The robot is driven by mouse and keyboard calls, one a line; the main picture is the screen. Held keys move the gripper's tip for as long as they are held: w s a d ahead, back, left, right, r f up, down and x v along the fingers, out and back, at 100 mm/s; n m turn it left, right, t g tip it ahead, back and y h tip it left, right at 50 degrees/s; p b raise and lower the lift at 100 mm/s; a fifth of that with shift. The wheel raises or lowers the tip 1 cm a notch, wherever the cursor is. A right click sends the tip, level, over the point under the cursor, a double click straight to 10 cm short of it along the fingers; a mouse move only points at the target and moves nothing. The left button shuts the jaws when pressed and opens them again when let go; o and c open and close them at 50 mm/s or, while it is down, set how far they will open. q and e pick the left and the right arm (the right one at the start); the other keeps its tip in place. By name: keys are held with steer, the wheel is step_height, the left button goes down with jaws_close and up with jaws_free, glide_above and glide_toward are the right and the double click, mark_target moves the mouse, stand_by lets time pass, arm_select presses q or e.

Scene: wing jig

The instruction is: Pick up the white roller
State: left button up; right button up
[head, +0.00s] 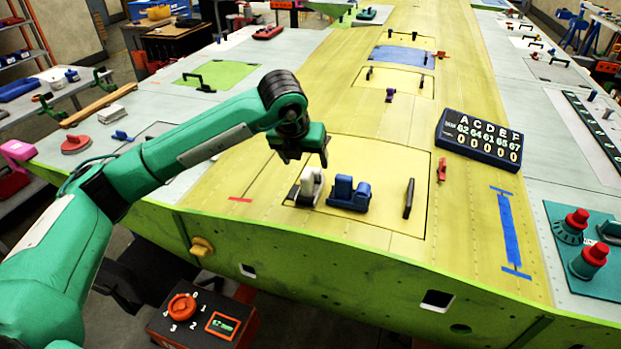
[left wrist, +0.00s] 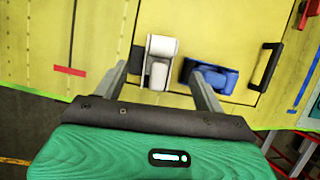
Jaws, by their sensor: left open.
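The white roller (head: 311,184) sits on the yellow panel in the middle of the wing, directly left of a blue object (head: 348,193). In the left wrist view the white roller (left wrist: 161,46) shows its pale cylinder at the top and a body below. My left gripper (head: 312,158) hangs just above the roller, pointing down. In the left wrist view its two fingers are spread, one left of the roller and one to its right, near the blue object (left wrist: 212,74). Nothing is held between them. My right gripper is not in view.
A black handle (head: 409,198) stands on the panel to the right. A dark number board (head: 480,140) and a small red clamp (head: 442,170) lie beyond it. A red control box (head: 203,320) is below the wing's near edge. The yellow surface behind the roller is mostly clear.

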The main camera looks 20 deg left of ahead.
mark_target(309, 172)
arm_select(q)
steer(key=shift+x, duration=0.85)
steer(key=shift+w+d+f+p, duration=0.1)
steer(key=shift+f+p, duration=0.2)
steer(key=shift+p, duration=0.3)
steer(key=p+x, duration=0.2)
steer(key=x, duration=0.1)
steer(key=shift+w+f+p, duration=0.1)
steer(key=shift+f+p, duration=0.3)
steer(key=shift+w+f, duration=0.15)
steer(key=shift+f, duration=0.35)
steer(key=c, duration=1.2)
steer(key=shift+r, duration=0.1)
